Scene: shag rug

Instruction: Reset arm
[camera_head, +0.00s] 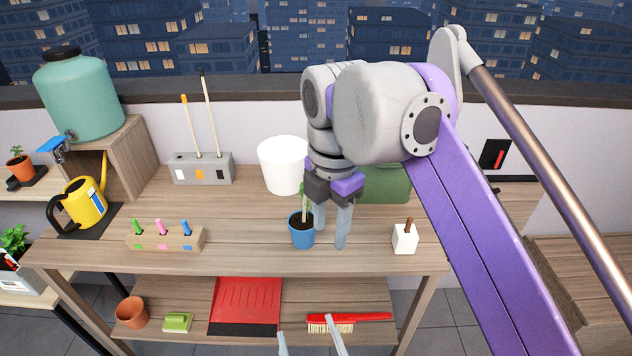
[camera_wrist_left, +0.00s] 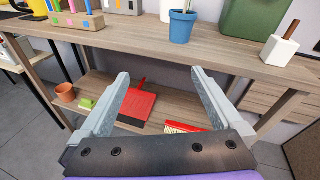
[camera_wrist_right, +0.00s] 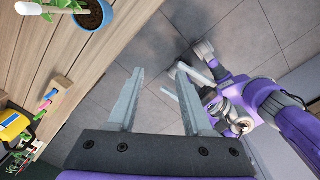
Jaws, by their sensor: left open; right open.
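My right gripper (camera_head: 332,228) is open and points down over the table's front part, just right of a blue pot (camera_head: 301,236) with a green plant. In the right wrist view my right gripper (camera_wrist_right: 160,100) has nothing between its fingers, and the blue pot (camera_wrist_right: 97,14) is at the top left. My left gripper (camera_head: 308,340) is open and empty at the bottom of the head view, in front of the lower shelf. In the left wrist view my left gripper (camera_wrist_left: 158,100) has its fingers wide apart, with the blue pot (camera_wrist_left: 182,26) beyond.
A white block with a brown handle (camera_head: 405,238) stands at the table's right. A white bucket (camera_head: 283,165), green box (camera_head: 386,184), yellow watering can (camera_head: 84,203) and marker holder (camera_head: 165,239) share the tabletop. A red dustpan (camera_head: 246,301) and red brush (camera_head: 350,318) lie on the lower shelf.

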